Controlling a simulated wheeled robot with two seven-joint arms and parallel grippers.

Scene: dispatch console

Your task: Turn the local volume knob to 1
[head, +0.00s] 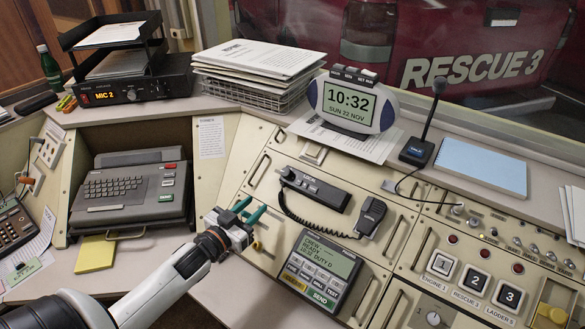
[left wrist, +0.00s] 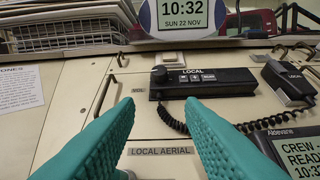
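The black LOCAL radio unit (head: 314,188) lies on the sloping beige console panel, and it also shows in the left wrist view (left wrist: 207,83). Its round black volume knob (left wrist: 159,76) is at its left end, near a small VOL label. In the head view the knob (head: 288,173) is small, and its setting cannot be read in either view. My left gripper (head: 250,212) has teal fingers that are apart and empty, below and left of the unit. In the left wrist view the fingertips (left wrist: 160,105) are on either side of the knob's line, short of it. My right gripper is not in view.
A handset (head: 370,215) on a coiled cord sits right of the unit. The clock (head: 351,104) and wire basket of papers (head: 255,92) stand behind. A display terminal (head: 320,272) is in front, right of my gripper. Raised panel handles (left wrist: 103,97) are nearby.

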